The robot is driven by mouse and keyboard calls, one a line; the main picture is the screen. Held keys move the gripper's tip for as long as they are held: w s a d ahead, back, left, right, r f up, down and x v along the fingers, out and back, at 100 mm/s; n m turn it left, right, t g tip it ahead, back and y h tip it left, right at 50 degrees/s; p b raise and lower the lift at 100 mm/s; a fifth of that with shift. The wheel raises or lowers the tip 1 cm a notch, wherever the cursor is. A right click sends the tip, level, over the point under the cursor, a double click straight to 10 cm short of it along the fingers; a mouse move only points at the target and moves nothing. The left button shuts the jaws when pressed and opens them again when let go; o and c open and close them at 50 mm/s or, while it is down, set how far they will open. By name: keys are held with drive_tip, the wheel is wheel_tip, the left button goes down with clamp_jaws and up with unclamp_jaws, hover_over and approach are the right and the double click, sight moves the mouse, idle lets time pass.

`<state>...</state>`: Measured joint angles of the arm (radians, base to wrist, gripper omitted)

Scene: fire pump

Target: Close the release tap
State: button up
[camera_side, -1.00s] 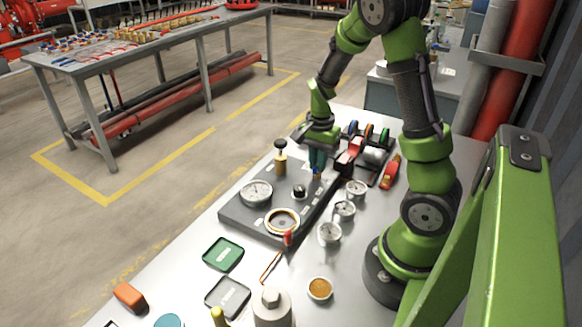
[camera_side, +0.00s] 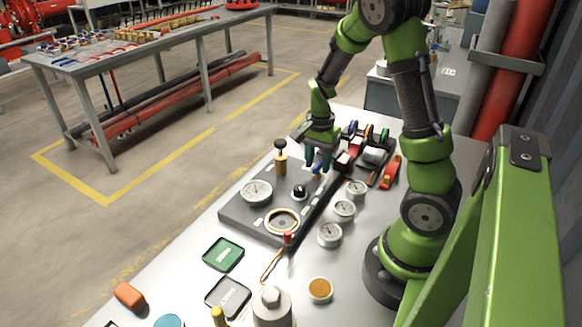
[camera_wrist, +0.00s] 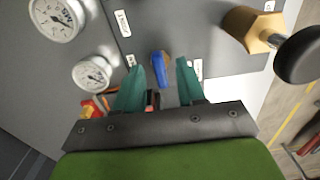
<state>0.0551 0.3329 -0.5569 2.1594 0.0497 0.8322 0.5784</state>
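The release tap (camera_wrist: 160,70) seems to be the small tap with a blue lever and a brass body on the dark panel. It also shows as a small blue spot in the side view (camera_side: 316,170). My gripper (camera_wrist: 157,80) has its two teal fingers spread, with the blue lever between and just beyond their tips. A gap shows on both sides of the lever, so I do not hold it. In the side view my gripper (camera_side: 317,163) points down over the far right part of the panel. Whether the fingertips are level with the lever is unclear.
A brass fitting with a black knob (camera_wrist: 257,30) stands up beside the tap. Gauges (camera_wrist: 92,73) lie on the other side. A black knob (camera_side: 299,191) and a large gauge (camera_side: 256,191) sit on the panel (camera_side: 240,221). Coloured levers (camera_side: 367,133) stand behind my gripper.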

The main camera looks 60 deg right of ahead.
sight(317, 164)
wheel_tip(317, 164, up, 17)
idle(0.4)
drive_tip(key=shift+f, duration=0.1)
drive_tip(key=s+a+r+n+t+y, duration=0.1)
drive_tip(key=s+a+n+t, duration=0.1)
drive_tip(key=a+n, duration=0.5)
drive_tip(key=s+a+r+n+t+y, duration=0.1)
drive_tip(key=s+a+n+t, duration=0.2)
drive_tip(key=a, duration=1)
drive_tip(key=n+t, duration=0.2)
drive_tip(key=n, duration=0.2)
drive_tip(key=shift+a, duration=0.4)
